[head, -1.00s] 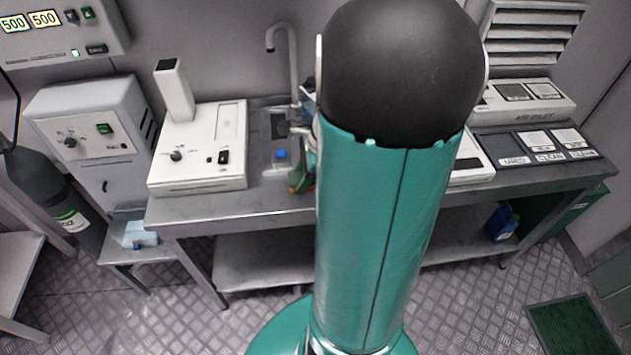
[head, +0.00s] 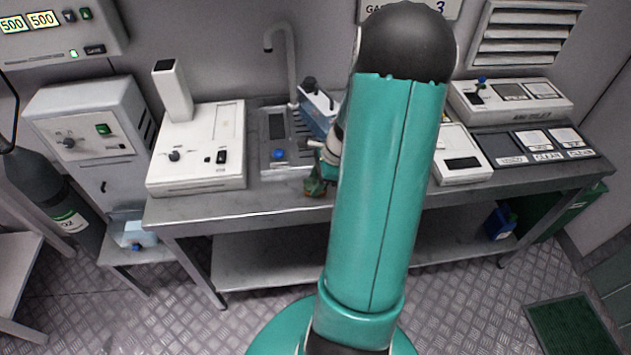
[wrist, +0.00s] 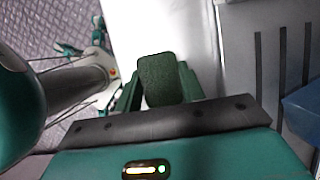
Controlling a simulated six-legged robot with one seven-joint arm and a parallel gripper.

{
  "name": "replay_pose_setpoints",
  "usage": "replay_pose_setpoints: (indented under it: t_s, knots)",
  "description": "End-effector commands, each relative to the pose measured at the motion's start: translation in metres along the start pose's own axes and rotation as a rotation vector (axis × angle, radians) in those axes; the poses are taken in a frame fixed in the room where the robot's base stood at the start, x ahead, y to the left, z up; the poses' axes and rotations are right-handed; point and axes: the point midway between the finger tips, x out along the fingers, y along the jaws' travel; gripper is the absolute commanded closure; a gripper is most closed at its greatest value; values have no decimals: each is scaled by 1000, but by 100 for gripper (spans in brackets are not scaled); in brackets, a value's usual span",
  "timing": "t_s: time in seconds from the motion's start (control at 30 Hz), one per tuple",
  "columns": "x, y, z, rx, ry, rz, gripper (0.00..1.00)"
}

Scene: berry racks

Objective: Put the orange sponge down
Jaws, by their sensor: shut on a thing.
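My gripper (head: 318,184) is at the front edge of the metal bench (head: 250,207), partly hidden behind my arm in the head view. It is shut on the sponge (wrist: 157,80), which shows a dark green, rough face between the two fingers in the wrist view. Only a small orange-brown patch shows near the gripper in the head view. The bright bench top lies beyond the sponge in the wrist view. I cannot tell whether the sponge touches the bench.
A slotted metal unit (head: 278,125) with a blue knob stands behind the gripper, with a blue and white box (head: 318,108) beside it. A white instrument (head: 200,150) stands to the left. A smaller white device (head: 462,165) is to the right. A narrow front strip is clear.

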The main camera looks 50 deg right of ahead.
Motion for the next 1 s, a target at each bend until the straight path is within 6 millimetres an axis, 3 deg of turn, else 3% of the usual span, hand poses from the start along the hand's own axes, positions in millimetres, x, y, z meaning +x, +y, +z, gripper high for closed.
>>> replay_pose_setpoints:
  t_s: [0.23,0.27,0.33,0.37,0.73,0.87,1.0]
  knots:
    - [3,0,-1,0,-1,1,79]
    - [2,0,-1,0,0,1,55]
    - [2,0,-1,0,0,0,41]
    - [2,0,-1,0,0,0,39]
    - [-4,0,0,0,1,-2,39]
    - [-22,-1,0,0,2,-4,39]
    - [-52,-1,0,0,2,-5,39]
